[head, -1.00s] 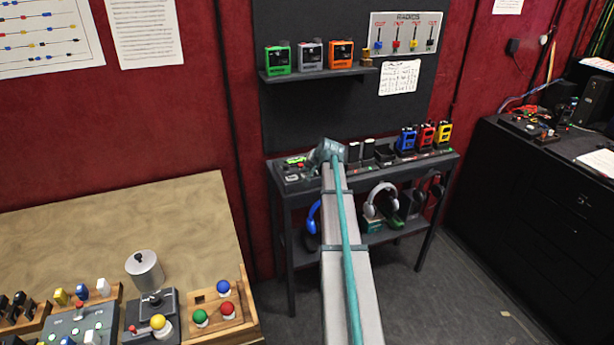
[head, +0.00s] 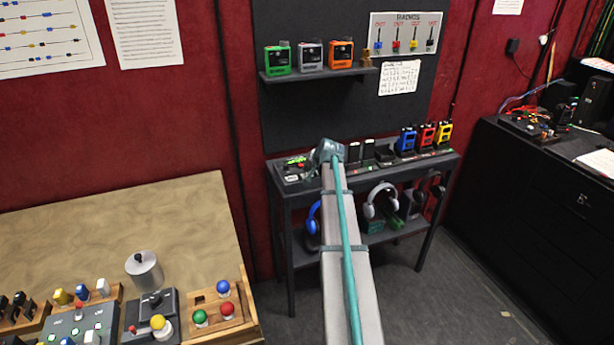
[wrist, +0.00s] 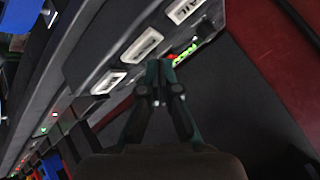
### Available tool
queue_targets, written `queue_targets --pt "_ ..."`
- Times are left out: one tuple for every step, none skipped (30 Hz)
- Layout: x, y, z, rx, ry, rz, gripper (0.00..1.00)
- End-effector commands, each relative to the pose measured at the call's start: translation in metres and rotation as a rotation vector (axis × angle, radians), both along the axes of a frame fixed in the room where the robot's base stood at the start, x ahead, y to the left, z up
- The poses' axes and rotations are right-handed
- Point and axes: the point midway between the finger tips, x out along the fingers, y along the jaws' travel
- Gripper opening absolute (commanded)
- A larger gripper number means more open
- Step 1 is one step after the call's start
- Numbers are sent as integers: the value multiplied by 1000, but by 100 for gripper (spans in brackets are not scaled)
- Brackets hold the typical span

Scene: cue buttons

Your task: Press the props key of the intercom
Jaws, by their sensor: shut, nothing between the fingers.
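The intercom (head: 290,171) is a dark box with a small green patch on top, at the left end of the narrow dark table in the head view. My arm's end is beside and over its right side, and the fingers are hidden there. In the wrist view my gripper (wrist: 159,64) is shut and empty, its fingertips close to a dark panel. A lit green strip (wrist: 185,53) with a little red shows just past the tips. White labels (wrist: 141,45) run along the panel. Their words are too blurred to read surely, and I cannot tell which key is props.
To the right on the table (head: 280,189) stand dark chargers and blue, red and yellow radios (head: 426,137). Headphones (head: 383,200) hang below. A shelf (head: 320,73) with green, grey and orange boxes is above. A bench with colored knobs (head: 200,316) is at the front left.

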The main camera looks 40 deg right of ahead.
Motion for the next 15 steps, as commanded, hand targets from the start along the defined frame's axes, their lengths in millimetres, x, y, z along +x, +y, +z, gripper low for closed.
queue_targets --pt "0 0 -2 0 0 0 0" --pt "0 0 -3 0 0 0 0" --pt "0 0 -4 0 0 0 0" --pt "0 0 -5 0 0 0 0" --pt "0 0 -6 0 0 0 0" --pt "0 0 -8 0 0 0 0" --pt "0 0 -8 0 0 0 0" --pt "0 0 -9 0 0 0 0" --pt "0 0 -9 0 0 0 0" --pt "0 0 -8 0 0 0 0" --pt "0 0 -8 0 0 0 0" --pt "0 0 -8 0 0 0 0" --pt "0 0 -8 0 0 0 0" --pt "0 0 -8 0 0 0 0" --pt "0 0 -8 0 0 0 0"
